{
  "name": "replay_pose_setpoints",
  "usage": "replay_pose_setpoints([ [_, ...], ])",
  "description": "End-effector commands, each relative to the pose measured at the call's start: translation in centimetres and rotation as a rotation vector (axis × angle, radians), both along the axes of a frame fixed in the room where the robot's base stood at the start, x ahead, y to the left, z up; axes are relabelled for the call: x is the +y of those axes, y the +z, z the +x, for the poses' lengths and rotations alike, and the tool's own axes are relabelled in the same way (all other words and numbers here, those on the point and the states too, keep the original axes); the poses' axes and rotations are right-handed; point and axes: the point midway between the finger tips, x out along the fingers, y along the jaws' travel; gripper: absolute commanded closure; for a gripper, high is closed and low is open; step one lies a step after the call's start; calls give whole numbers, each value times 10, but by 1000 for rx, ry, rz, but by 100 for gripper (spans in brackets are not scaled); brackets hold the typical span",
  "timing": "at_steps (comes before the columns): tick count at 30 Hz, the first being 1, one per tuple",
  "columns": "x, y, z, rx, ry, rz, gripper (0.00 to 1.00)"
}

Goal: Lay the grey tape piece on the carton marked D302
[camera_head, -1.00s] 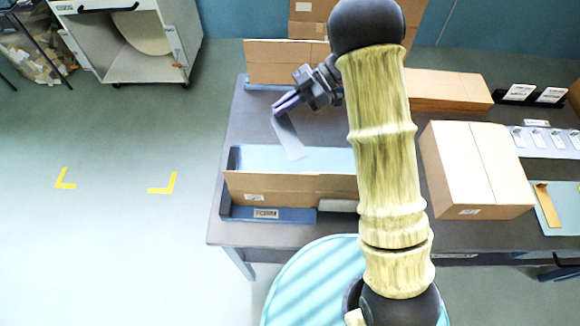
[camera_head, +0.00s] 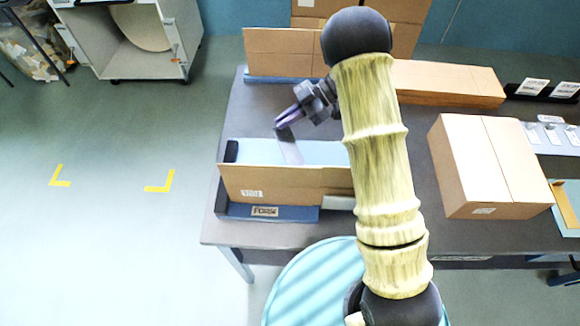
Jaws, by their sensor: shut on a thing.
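My gripper (camera_head: 281,123) is shut on the grey tape piece (camera_head: 290,147), which hangs down from the fingertips as a flat strip. The strip is above or just over the open carton in the blue tray marked FORM; I cannot tell whether it touches. A closed brown carton (camera_head: 480,168) stands on the table right of my arm, with a small white label on its front. The label is too small to read, so I cannot tell which carton is D302.
The open carton's front wall (camera_head: 285,185) stands in the blue FORM tray (camera_head: 235,210). Flat brown cartons (camera_head: 450,82) lie at the back right. Black holders with white cards (camera_head: 535,88) and a grey strip with white tabs (camera_head: 548,137) are at far right. Bare table shows at the left back.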

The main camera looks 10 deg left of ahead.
Motion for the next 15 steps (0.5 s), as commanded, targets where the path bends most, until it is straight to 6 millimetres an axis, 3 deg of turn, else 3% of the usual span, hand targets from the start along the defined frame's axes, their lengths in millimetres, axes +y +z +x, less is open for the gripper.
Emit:
replay_pose_setpoints([
  [5,0,-15,0,3,0,-2,100],
  [12,0,-56,0,2,1,-1,100],
  [15,0,-62,0,0,0,0,100],
])
